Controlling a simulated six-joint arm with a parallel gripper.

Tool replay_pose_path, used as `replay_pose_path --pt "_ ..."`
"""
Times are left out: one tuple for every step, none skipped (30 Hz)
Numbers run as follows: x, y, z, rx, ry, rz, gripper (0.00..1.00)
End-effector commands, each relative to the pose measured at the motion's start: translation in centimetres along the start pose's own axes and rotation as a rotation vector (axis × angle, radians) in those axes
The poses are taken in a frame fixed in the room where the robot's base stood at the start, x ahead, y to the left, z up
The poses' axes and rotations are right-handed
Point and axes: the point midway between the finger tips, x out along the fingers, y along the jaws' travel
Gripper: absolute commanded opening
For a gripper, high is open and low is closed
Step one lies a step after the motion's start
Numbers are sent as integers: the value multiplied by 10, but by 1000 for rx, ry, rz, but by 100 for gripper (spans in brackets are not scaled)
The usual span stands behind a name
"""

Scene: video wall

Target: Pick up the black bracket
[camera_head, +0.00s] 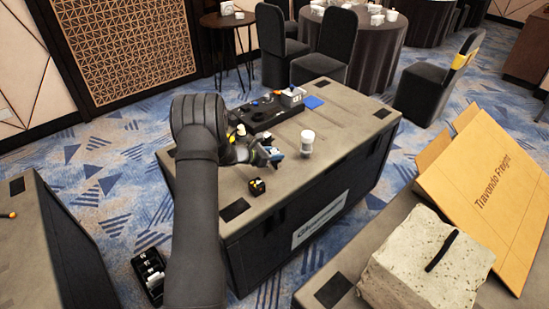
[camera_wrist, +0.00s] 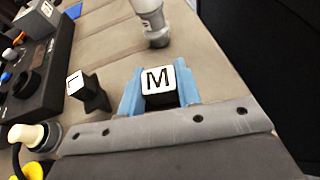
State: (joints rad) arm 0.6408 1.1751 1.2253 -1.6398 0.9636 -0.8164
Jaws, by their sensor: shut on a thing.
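My gripper (camera_head: 268,155) is over the dark case-like table, left of a white-topped cylinder. In the wrist view its light-blue fingers (camera_wrist: 158,88) are shut on a black block with a white face marked M (camera_wrist: 159,79). I cannot tell whether the block touches the tabletop. A second black piece with a white lettered face (camera_wrist: 90,93) stands left of the fingers. No part is clearly recognisable as a bracket; a thin black bar (camera_head: 441,251) lies on the pale stone block at the right.
The white-topped cylinder (camera_head: 307,141) stands close to my gripper. A small dark cube (camera_head: 257,186) sits near the table's front edge. A black control panel (camera_head: 266,112), grey box (camera_head: 292,97) and blue square (camera_head: 313,102) are behind. The tabletop's right part is clear.

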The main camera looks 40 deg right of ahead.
Motion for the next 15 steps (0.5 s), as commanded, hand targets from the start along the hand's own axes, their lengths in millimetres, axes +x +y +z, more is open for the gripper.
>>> replay_pose_path --pt "-4 1 11 3 -3 1 1" --pt "-6 1 17 4 -3 1 1" --pt "-8 -3 24 4 -2 -1 1" --pt "-6 -12 28 2 -2 -3 1" --pt "-5 -19 32 1 -2 -4 1" --pt "-4 -28 38 1 -1 -4 1" --pt "-4 -34 44 2 -2 -3 1" --pt "-3 -41 48 2 -1 -3 1" --pt "-3 -50 54 2 -1 -4 1" --pt "-2 -56 59 1 -2 -3 1" --pt "-2 -62 63 2 -2 -3 1" --pt "-1 -69 68 2 -1 -3 1" --pt "-1 -75 72 2 -1 -2 1" --pt "0 -80 76 2 -1 -2 1" --pt "0 -86 80 3 -2 -3 1"
